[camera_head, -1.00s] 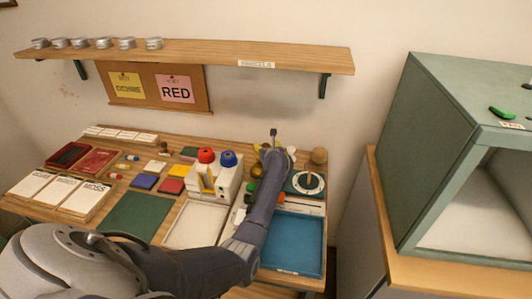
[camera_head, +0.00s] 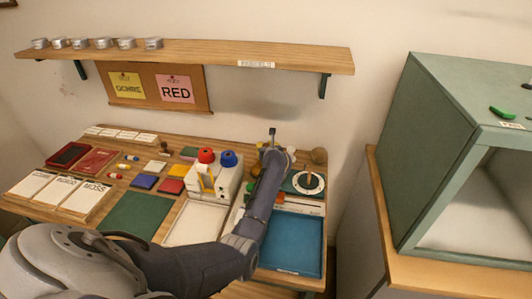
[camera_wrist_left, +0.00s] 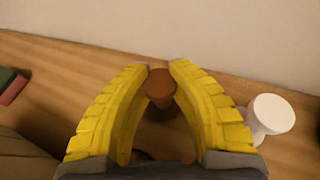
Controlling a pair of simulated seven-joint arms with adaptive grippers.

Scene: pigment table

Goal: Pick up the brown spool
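In the left wrist view the brown spool (camera_wrist_left: 160,84) stands upright on the wooden table, between the yellow fingers of my left gripper (camera_wrist_left: 161,68). The fingers lie on both sides of it, with their tips close around its round top. I cannot tell whether they press on it. Part of the spool's lower body is in shade. In the head view my left gripper (camera_head: 270,150) is over the back right of the table, and my own arm hides the spool there. My right gripper is not in view.
A white spool (camera_wrist_left: 272,115) stands just right of the fingers in the wrist view. In the head view a round dial (camera_head: 308,183) is right of my wrist, a blue tray (camera_head: 300,262) is in front, and a white device (camera_head: 215,182) is left. The wall is close behind.

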